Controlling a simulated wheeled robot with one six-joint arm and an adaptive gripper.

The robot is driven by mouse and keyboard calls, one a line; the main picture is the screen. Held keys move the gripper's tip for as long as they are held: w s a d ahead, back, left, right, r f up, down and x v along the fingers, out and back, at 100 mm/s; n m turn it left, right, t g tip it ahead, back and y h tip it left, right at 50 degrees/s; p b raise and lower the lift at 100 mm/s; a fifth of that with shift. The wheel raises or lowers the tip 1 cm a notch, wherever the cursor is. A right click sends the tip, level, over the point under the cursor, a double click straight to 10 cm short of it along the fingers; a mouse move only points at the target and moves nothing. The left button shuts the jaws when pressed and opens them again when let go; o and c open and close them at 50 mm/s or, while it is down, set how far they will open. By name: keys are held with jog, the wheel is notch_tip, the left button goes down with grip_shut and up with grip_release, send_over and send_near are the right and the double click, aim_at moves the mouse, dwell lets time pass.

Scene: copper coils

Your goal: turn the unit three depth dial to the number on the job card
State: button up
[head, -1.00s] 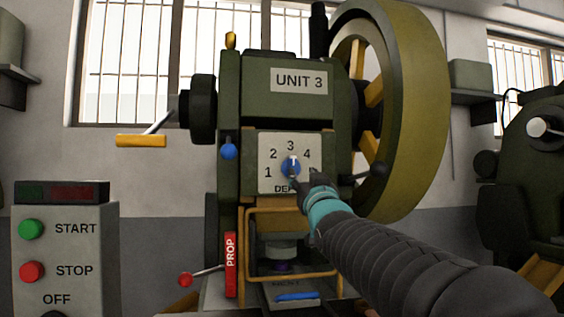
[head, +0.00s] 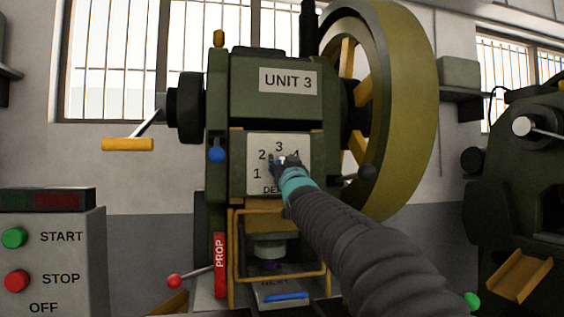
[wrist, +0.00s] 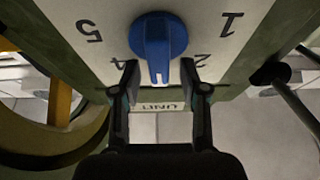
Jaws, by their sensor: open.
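The blue depth dial (wrist: 158,45) sits on a white plate (head: 261,141) with numbers 1 to 5 on the front of the unit three press. In the wrist view, which is upside down, the dial's bar points between 2 and 4, toward where 3 lies. The 3 is hidden there but shows in the head view. My gripper (wrist: 160,78) is open, with one finger on each side of the bar's lower end and gaps to it. In the head view my gripper (head: 284,162) covers most of the dial. I see no readable job card.
The green press has a UNIT 3 label (head: 288,81), a large flywheel (head: 408,100) at right and a yellow crank handle (head: 128,144) at left. A red PROP bar (head: 220,265) stands below. A START/STOP box (head: 85,255) is at lower left.

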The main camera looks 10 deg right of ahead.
grip_shut()
jog(key=shift+n+p, duration=0.35)
jog(key=shift+n, duration=0.25)
jog(key=n+y+p, duration=0.1)
jog(key=n, duration=0.1)
jog(key=n+g+y+p, duration=0.1)
jog(key=n+p, duration=0.1)
jog(key=n+y+p, duration=0.1)
jog(key=n, duration=0.1)
jog(key=shift+a+n+y+p, duration=0.3)
jog(key=shift+a, duration=0.1)
jog(key=shift+s+a+f+n+g+y+p, duration=0.15)
jog(key=shift+n+g+y+p, duration=0.25)
jog(key=shift+n, duration=0.55)
jog(key=shift+w+a+f+n+g+y+p, duration=0.15)
jog(key=shift+n+g+y+p, duration=0.25)
jog(key=shift+n, duration=0.6)
jog(key=shift+s+a+f+n+g+y+p, duration=0.15)
jog(key=shift+n+g+y+p, duration=0.2)
jog(key=shift+n, duration=0.6)
jog(key=shift+d, duration=0.1)
